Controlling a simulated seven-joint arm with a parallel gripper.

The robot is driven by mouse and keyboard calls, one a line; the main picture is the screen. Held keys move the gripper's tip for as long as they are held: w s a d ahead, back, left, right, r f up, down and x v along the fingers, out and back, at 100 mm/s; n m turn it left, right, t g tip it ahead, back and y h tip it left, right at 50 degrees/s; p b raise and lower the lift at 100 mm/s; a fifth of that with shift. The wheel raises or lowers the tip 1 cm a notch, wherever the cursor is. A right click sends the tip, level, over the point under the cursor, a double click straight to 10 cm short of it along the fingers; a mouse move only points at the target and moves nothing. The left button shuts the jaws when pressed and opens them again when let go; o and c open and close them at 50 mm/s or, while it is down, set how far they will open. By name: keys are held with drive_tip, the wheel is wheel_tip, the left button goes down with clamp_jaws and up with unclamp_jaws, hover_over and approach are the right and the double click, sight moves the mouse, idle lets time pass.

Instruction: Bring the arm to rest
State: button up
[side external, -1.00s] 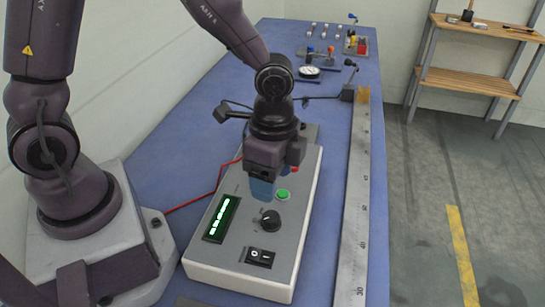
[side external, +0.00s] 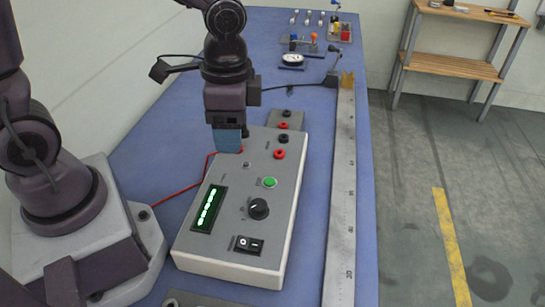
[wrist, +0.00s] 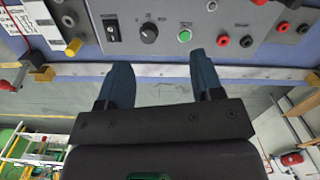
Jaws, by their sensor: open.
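My gripper (side external: 227,142) has blue fingers and hangs pointing down above the far left part of the grey control box (side external: 188,248). In the wrist view my gripper (wrist: 160,85) shows its two fingers apart with nothing between them. The box carries a lit green display (side external: 208,209), a green button (side external: 270,183), a black knob (side external: 258,209) and a black rocker switch (side external: 247,245). The side view does not show clearly whether the fingertips touch the box.
A long metal ruler (side external: 342,190) runs along the blue bench (side external: 150,130) right of the box. A red cable (side external: 180,198) lies left of it. A wooden shelf (side external: 455,62) stands on the right.

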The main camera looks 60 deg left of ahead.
drive_tip(key=s+a+r+n+t, duration=0.3)
drive_tip(key=r, duration=0.3)
drive_tip(key=s+a+r+n+t, duration=0.3)
drive_tip(key=s+r, duration=0.1)
drive_tip(key=r, duration=0.2)
drive_tip(key=shift+a, duration=0.25)
drive_tip(key=shift+s+r, duration=0.1)
